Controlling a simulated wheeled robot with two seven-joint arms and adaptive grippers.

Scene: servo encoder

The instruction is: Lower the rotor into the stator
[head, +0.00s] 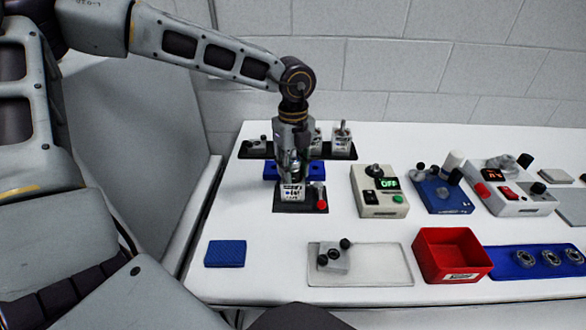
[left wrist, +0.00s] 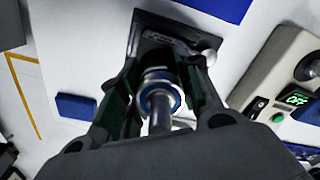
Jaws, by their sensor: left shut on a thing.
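My left gripper (head: 292,172) points straight down over a dark base plate (head: 285,207) near the table's left end. It is shut on the rotor (left wrist: 160,97), whose grey shaft and blue-ringed bearing show between the fingers in the left wrist view. A pale labelled block (head: 292,193), apparently the stator, stands on the plate directly below the fingers. The plate (left wrist: 152,45) also shows beyond the fingers in the left wrist view. The rotor's lower end is hidden, so I cannot tell whether it is inside the stator. My right gripper is not in view.
A cream box (head: 380,192) reading OFF stands right of the plate. A dark rack (head: 318,152) with grey units is behind. In front are a blue pad (head: 225,254), a clear tray (head: 385,268) and a red bin (head: 450,256). Bare table lies between plate and pad.

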